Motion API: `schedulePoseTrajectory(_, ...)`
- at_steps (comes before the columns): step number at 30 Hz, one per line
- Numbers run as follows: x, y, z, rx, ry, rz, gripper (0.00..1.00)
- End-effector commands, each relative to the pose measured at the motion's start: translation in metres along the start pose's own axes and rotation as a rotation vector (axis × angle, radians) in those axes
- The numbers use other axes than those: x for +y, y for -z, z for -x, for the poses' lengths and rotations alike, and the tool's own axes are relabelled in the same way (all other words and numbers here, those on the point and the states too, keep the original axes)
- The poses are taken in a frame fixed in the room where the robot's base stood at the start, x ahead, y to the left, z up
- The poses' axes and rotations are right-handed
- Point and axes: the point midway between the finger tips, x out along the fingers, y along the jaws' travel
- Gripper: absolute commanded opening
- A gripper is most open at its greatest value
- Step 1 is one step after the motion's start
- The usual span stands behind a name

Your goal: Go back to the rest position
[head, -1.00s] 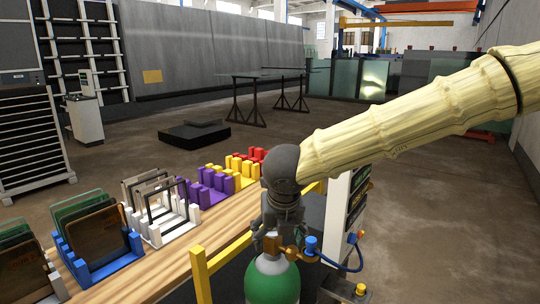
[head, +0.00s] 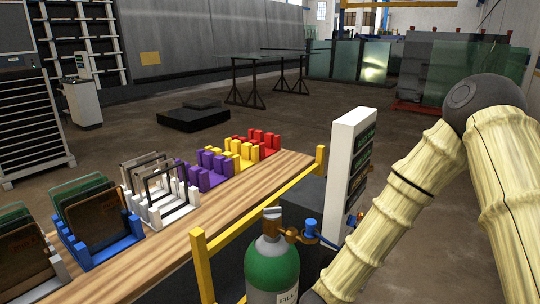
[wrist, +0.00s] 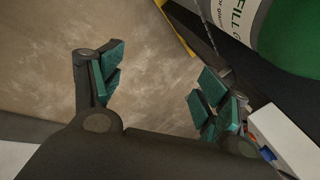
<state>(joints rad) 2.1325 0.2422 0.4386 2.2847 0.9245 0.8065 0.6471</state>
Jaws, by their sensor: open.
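My gripper (wrist: 158,90) shows in the wrist view with its two teal-padded fingers wide apart. It is open and nothing is between the fingers; bare floor shows through the gap. In the head view my arm is folded at the right, and the gripper itself is below the frame. The green gas cylinder (head: 272,262) stands upright in the head view, clear of my arm's upper part. It also shows at the upper right of the wrist view (wrist: 291,38), beyond the right finger.
A wooden table (head: 165,264) holds blue, white, purple, yellow and red racks (head: 212,172) with glass panes in some. A yellow frame (head: 203,266) and a white panel (head: 350,155) stand by the cylinder. Open floor lies behind, with black tables (head: 245,80) farther back.

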Motion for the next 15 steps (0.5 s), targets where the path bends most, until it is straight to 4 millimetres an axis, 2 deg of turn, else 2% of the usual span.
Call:
schedulePoseTrajectory(1,0.026,0.006,-0.016,-0.002,-0.019,0.12,0.75)
schedulePoseTrajectory(6,0.106,0.025,-0.053,-0.054,-0.07,0.529,0.75)
schedulePoseTrajectory(10,0.172,0.041,-0.069,-0.127,-0.116,0.839,0.75)
schedulePoseTrajectory(15,0.254,0.062,-0.074,-0.258,-0.169,1.206,0.75)
